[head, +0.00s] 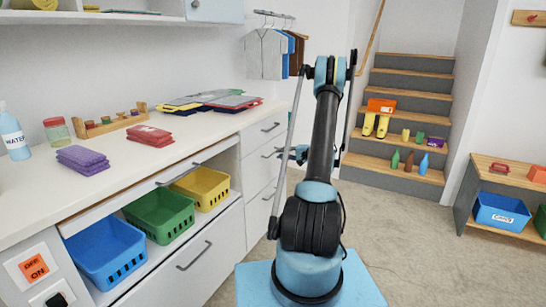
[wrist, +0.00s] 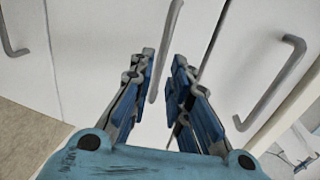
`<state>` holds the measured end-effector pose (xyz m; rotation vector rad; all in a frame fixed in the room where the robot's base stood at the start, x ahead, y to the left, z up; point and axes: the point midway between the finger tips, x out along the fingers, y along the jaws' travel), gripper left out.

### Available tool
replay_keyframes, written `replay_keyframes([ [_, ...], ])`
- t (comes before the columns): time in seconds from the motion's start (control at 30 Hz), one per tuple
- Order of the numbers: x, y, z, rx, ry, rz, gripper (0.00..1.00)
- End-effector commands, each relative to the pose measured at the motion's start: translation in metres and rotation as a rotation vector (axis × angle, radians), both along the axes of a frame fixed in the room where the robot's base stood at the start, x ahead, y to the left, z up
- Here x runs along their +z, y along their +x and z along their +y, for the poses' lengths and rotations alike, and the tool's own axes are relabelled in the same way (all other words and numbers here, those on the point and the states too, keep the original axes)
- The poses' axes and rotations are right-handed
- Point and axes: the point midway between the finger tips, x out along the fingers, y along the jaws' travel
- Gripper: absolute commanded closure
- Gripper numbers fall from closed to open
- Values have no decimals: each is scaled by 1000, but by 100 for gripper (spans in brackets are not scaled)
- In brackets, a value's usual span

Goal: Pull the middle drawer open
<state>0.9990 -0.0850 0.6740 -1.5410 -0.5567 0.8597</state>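The middle drawer (head: 258,162) is in the white stack at the end of the counter, and it looks closed. Its grey bar handle (head: 272,153) faces my arm. In the wrist view, the drawers appear turned sideways, and the middle handle (wrist: 168,45) runs between my fingertips. My gripper (wrist: 163,62) is open, with one blue-and-grey finger on each side of that handle. I cannot tell whether either finger touches it. In the head view, my gripper (head: 297,154) is small and partly hidden beside my arm, close to the drawer fronts.
The upper drawer handle (head: 271,127) and lower drawer handle (head: 269,191) are close by. Left along the counter (head: 215,128) are blue, green and yellow baskets. Stairs (head: 405,120) and a low bench (head: 500,172) stand at the right. The floor (head: 400,225) between is clear.

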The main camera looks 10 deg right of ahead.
Motion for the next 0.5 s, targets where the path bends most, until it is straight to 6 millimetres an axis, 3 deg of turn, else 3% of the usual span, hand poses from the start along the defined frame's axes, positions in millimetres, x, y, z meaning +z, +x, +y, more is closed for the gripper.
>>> replay_keyframes([
  [0.2,-7,21,27,1,0,-1,83],
  [0.5,-12,35,43,-1,-1,-1,83],
])
